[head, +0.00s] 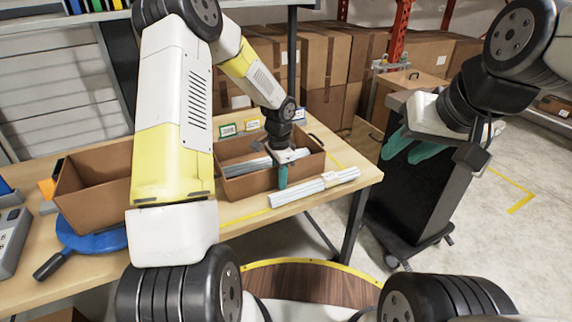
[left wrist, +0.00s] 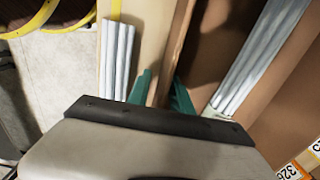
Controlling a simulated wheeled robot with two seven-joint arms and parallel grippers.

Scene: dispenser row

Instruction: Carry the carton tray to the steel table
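A brown open tray (head: 235,187) stands on the wooden table, with pale grey bars inside; I take it for the carton tray. My left gripper (head: 283,175) points down at its front wall. In the left wrist view its two teal fingers (left wrist: 163,92) are apart, one on each side of the tray's wall (left wrist: 180,45), with a gap visible between them. My right gripper (head: 412,148) is in front of the black cabinet, teal fingers apart and empty. I cannot make out a steel table.
A second brown tray (head: 95,185) stands to the left, partly behind my left arm. A bundle of grey bars (head: 315,188) lies on the table in front of the tray. A blue pan (head: 95,238) lies front left. The black cabinet (head: 410,205) on casters stands right of the table.

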